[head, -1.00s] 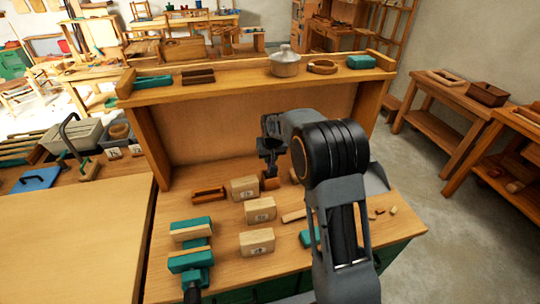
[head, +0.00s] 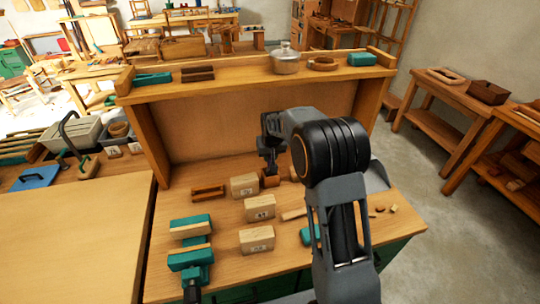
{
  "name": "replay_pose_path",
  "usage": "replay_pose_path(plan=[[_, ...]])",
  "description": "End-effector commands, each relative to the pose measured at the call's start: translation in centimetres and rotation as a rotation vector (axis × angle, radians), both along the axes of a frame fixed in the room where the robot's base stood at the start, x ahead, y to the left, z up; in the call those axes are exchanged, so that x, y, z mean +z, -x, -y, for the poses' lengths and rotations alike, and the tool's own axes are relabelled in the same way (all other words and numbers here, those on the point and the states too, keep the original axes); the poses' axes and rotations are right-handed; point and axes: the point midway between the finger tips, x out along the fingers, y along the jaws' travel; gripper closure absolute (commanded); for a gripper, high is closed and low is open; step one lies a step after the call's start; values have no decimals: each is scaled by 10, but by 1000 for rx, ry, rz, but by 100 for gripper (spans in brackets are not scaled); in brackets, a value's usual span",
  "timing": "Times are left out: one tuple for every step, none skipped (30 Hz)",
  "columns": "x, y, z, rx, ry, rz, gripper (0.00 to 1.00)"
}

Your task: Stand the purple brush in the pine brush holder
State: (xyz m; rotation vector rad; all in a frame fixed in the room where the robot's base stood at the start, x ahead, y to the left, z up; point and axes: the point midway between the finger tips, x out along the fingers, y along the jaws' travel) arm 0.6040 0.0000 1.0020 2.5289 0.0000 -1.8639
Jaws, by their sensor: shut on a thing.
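My gripper (head: 268,163) is at the middle of the bench, pointing down just above a small brown open box, which looks like the pine brush holder (head: 270,181). My gripper is shut on what I take to be the purple brush. The brush is too small and hidden by my gripper for its colour or tilt to show. I cannot tell whether its lower end is inside the holder.
Several pale wooden blocks (head: 259,208) stand in front of the holder. A raised shelf (head: 222,88) spans the back, carrying a metal pot (head: 285,62).

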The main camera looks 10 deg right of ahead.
Motion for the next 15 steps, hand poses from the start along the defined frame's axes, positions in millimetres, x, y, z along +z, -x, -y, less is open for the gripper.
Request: replay_pose_path(plan=[[0, 0, 0, 0, 0, 0, 100], [0, 0, 0, 0, 0, 0, 100], [0, 0, 0, 0, 0, 0, 100], [0, 0, 0, 0, 0, 0, 100], [0, 0, 0, 0, 0, 0, 100], [-1, 0, 0, 0, 0, 0, 100], [-1, 0, 0, 0, 0, 0, 100], [-1, 0, 0, 0, 0, 0, 100], [-2, 0, 0, 0, 0, 0, 100], [-2, 0, 0, 0, 0, 0, 100], [-3, 0, 0, 0, 0, 0, 100], [-4, 0, 0, 0, 0, 0, 100], [-4, 0, 0, 0, 0, 0, 100], [-5, 0, 0, 0, 0, 0, 100], [-6, 0, 0, 0, 0, 0, 100]])
